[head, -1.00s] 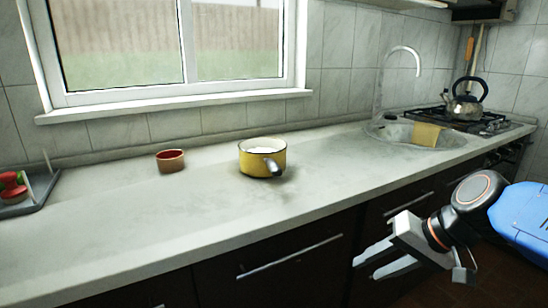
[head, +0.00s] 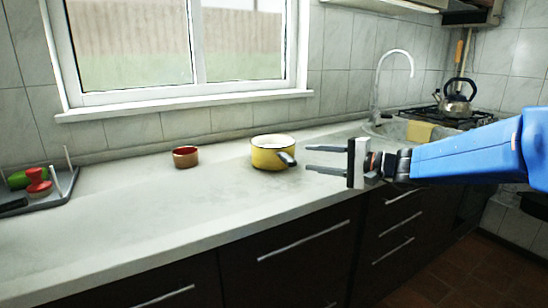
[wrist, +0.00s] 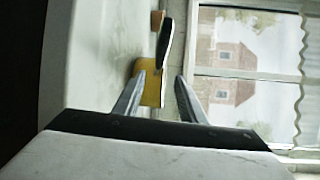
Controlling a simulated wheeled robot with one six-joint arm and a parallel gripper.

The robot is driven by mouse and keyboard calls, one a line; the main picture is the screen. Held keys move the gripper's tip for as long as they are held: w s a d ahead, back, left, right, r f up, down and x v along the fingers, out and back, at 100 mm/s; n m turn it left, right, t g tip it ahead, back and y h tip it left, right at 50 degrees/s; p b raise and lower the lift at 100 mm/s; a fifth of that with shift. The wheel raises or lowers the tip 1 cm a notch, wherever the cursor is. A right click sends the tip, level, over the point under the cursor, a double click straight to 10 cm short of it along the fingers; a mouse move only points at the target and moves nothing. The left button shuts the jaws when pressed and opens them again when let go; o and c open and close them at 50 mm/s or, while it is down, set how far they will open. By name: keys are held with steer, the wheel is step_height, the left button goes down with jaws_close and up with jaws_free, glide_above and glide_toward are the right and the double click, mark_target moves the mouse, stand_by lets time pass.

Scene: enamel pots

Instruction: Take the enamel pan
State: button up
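The yellow enamel pan (head: 268,157), with a white inside and a dark handle (head: 287,158), stands upright on the counter (head: 130,220). Its handle points to the front right. My gripper (head: 308,158) is just right of the pan, fingers apart and aimed at the handle side, with nothing between them. In the wrist view the pan (wrist: 152,92) is beyond the fingertips, partly covered by a finger, and its handle (wrist: 165,45) shows as a dark bar. I see no contact.
A small red-brown bowl (head: 185,157) stands left of the pan. A grey rack (head: 60,188) with red and green items is at the far left. The sink tap (head: 395,80), a yellow cloth (head: 420,131) and a kettle (head: 455,102) on the hob are at the right. The counter's front left is clear.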

mark_target(279, 157)
steer(key=x, duration=0.9)
steer(key=shift+a, duration=0.1)
steer(key=shift+s+x, duration=0.2)
steer(key=shift+x, duration=2.65)
steer(key=shift+a, duration=0.1)
jaws_close()
steer(key=shift+f, duration=0.1)
